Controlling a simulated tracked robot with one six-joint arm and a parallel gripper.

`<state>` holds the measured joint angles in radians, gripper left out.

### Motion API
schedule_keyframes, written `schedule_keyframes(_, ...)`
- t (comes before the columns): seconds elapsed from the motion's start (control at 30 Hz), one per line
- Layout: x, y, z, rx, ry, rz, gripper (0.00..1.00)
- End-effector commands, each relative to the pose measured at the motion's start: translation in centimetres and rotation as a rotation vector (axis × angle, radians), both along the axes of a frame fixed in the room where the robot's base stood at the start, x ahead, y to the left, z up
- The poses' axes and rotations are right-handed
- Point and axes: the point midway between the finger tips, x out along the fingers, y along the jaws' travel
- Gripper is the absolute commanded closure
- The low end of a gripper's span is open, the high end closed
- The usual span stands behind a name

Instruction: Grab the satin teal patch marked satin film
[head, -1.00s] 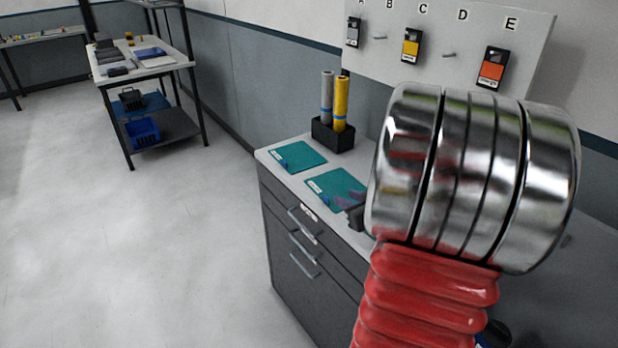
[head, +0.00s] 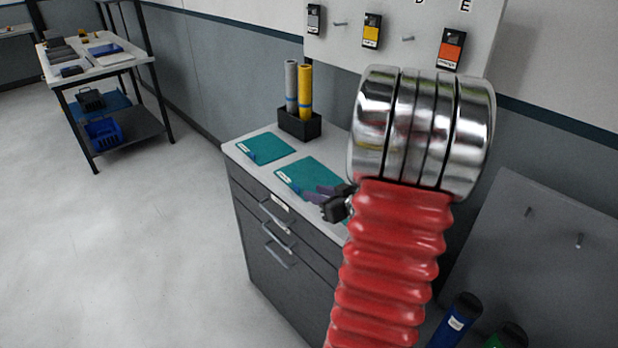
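Two flat teal patches lie on the light top of a grey drawer cabinet (head: 232,147). The farther teal patch (head: 268,147) is on the left and lies clear of my gripper. The nearer teal patch (head: 300,174) is on the right and partly hidden by my gripper. Each has a small pale label at its left corner, too small to read, so I cannot tell which is the satin film. My gripper (head: 314,193) is at the front edge of the nearer patch, its dark fingers apart and empty. I cannot tell its height above the patch.
A black holder (head: 300,125) with a grey roll (head: 291,85) and a yellow roll (head: 305,88) stands behind the patches. A pegboard (head: 390,45) with tagged samples hangs above. A shelf table (head: 112,68) stands at the far left. The floor left of the cabinet is open.

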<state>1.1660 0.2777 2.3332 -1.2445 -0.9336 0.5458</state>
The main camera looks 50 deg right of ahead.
Motion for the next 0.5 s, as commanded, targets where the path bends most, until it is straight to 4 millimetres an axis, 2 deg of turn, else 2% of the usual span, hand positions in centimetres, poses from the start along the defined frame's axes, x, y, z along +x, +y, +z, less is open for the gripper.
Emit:
schedule_keyframes(0.1,1.8,-0.3,-0.8,0.002,0.001,0.002,0.73)
schedule_keyframes(0.3,4.0,-0.8,-1.7,0.001,0.001,0.001,0.73)
schedule_keyframes(0.5,4.3,-0.9,-1.8,-0.001,0.0,-0.002,0.73)
